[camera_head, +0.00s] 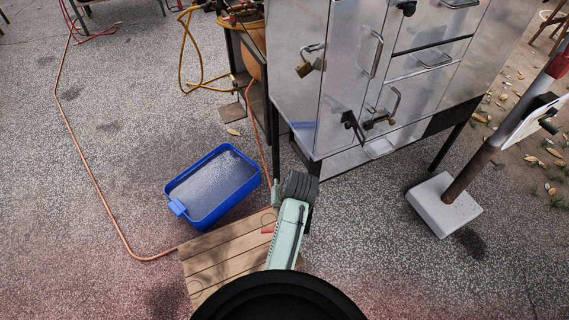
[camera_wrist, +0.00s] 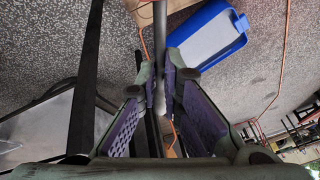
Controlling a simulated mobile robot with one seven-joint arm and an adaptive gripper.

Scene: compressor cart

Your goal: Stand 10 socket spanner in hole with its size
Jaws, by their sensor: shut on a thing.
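In the wrist view, my gripper (camera_wrist: 161,78) is shut on a slim grey metal rod, which I take for the socket spanner (camera_wrist: 160,45). The rod runs lengthwise between the purple-padded fingers, and its upper end leaves the top of the picture. Its size marking cannot be read. In the head view my arm covers most of the gripper, and the spanner cannot be made out. No holes with sizes can be made out in either view.
A blue tray (camera_head: 246,192) stands on the speckled ground beside a wooden slatted board (camera_head: 215,262). A metal cabinet (camera_head: 330,90) with padlocks stands close behind my arm. A post on a white base (camera_head: 445,210) is at right. An orange hose (camera_head: 82,160) crosses the left ground.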

